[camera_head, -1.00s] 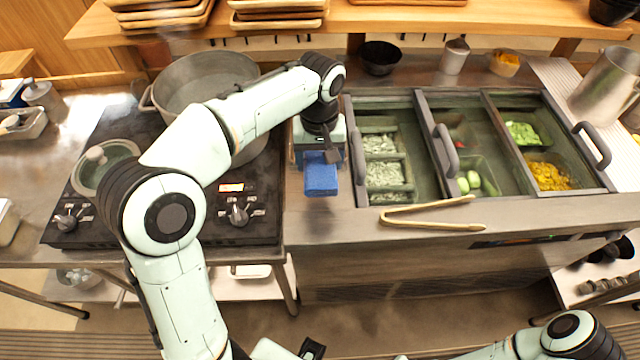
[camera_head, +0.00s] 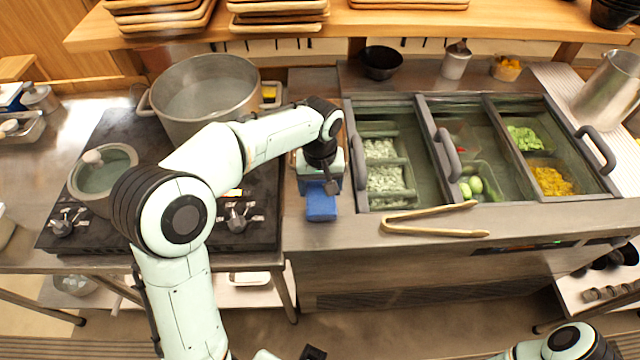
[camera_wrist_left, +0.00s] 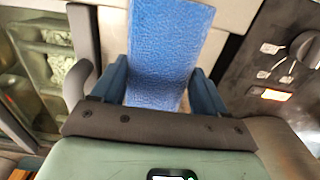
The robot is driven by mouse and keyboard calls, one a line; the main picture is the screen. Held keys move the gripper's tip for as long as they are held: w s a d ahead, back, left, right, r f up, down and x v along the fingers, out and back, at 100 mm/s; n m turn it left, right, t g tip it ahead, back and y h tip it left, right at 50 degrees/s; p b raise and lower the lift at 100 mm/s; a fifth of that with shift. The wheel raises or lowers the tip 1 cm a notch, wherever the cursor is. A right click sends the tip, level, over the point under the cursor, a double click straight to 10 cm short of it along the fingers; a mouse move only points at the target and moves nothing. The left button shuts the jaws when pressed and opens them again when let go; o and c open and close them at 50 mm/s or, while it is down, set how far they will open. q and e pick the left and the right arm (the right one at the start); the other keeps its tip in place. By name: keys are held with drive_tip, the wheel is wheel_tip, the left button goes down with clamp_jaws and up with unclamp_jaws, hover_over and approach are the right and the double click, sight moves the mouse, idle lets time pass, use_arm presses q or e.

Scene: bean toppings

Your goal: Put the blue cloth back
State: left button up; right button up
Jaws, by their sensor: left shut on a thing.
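The blue cloth (camera_head: 321,207) hangs below my left gripper (camera_head: 319,188) at the front of the steel counter, between the stove and the topping bins. In the left wrist view the cloth (camera_wrist_left: 166,50) lies between the two blue fingers of my left gripper (camera_wrist_left: 165,88), which is shut on it. I cannot tell whether the cloth's lower end touches the counter. My right arm (camera_head: 565,340) shows only in part at the bottom right; its gripper cannot be made out.
Wooden tongs (camera_head: 430,220) lie on the counter's front edge, right of the cloth. The topping bins (camera_head: 425,150) with raised handles stand to the right.

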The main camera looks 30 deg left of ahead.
sight(320, 188)
use_arm(q)
drive_tip(key=shift+f, duration=0.35)
drive_tip(key=o, duration=1)
use_arm(e)
drive_tip(key=shift+s+f, duration=0.1)
drive_tip(key=shift+f, duration=0.05)
use_arm(q)
drive_tip(key=shift+r, duration=0.2)
drive_tip(key=shift+r, duration=0.35)
wheel_tip(320, 188, up, 12)
drive_tip(key=shift+f+p, duration=0.1)
drive_tip(key=shift+p, duration=1.05)
use_arm(e)
drive_tip(key=w+r, duration=0.1)
drive_tip(key=r, duration=0.2)
drive_tip(key=shift+w, duration=0.4)
